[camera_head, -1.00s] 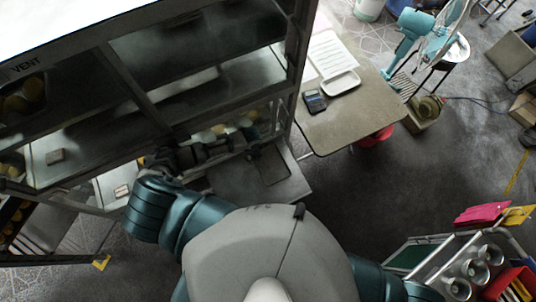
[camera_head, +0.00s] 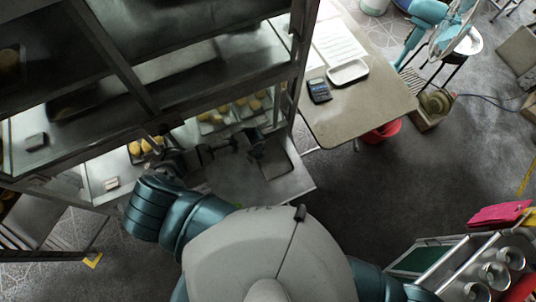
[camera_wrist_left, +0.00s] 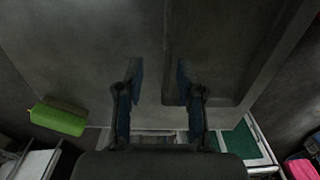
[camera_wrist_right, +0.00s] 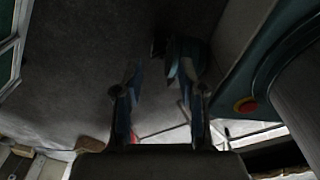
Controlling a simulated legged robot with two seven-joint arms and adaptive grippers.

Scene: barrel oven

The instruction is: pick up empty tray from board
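The empty tray (camera_head: 277,164) is dark and shallow and lies on the grey board (camera_head: 235,182) in front of the cabinet. In the left wrist view, part of the tray (camera_wrist_left: 235,60) fills the upper right, with the bare board (camera_wrist_left: 70,50) to its left. My left gripper (camera_head: 256,148) is at the tray's cabinet-side end. In its wrist view the left gripper (camera_wrist_left: 160,75) is open, its fingers apart on either side of the tray's long edge; contact cannot be told. My right gripper (camera_wrist_right: 155,75) is open and empty over dark floor, and is hidden in the head view.
Trays of buns (camera_head: 215,120) are inside the cabinet behind the board. A table (camera_head: 365,115) with a calculator (camera_head: 319,90) and white dish (camera_head: 347,72) stands to the right. A cart (camera_head: 425,258) is lower right. A green object (camera_wrist_left: 58,119) is beside the board.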

